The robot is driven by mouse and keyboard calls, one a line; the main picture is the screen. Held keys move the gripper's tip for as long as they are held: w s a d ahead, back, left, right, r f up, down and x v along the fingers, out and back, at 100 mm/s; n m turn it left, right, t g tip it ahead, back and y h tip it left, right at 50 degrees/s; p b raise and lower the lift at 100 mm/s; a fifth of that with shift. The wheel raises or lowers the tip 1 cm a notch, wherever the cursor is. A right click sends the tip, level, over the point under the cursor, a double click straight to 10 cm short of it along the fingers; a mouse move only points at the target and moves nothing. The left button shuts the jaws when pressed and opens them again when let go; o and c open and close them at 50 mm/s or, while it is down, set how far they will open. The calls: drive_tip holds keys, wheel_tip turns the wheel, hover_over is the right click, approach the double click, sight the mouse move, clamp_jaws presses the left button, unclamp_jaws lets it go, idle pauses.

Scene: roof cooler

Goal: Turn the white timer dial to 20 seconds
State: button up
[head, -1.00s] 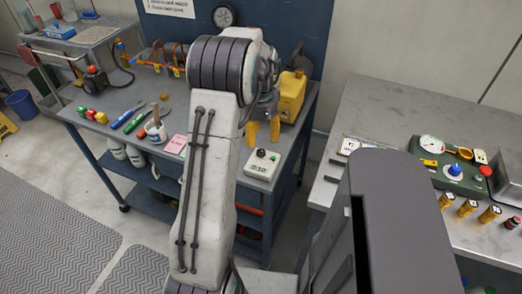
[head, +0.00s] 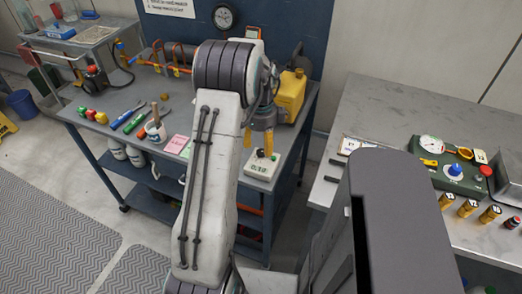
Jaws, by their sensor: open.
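The white timer (head: 260,168) sits on the near right part of the dark workbench. Its front carries a small display too small to read with certainty. The dial (head: 261,154) on its top is small and partly hidden by a finger, and its setting cannot be read. My gripper (head: 259,144) is open, with its yellow-orange fingers pointing down just above and behind the dial. One finger is at the left and the other at the right, close to the dial. I cannot tell whether either touches it.
A yellow container (head: 291,96) stands behind the gripper. A pink note (head: 177,144), a cup with a brush (head: 155,130) and several coloured markers lie to the left. The metal table (head: 385,110) at right holds a green device (head: 455,175).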

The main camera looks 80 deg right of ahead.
sight(261, 151)
drive_tip(key=shift+f, duration=1.65)
clamp_jaws()
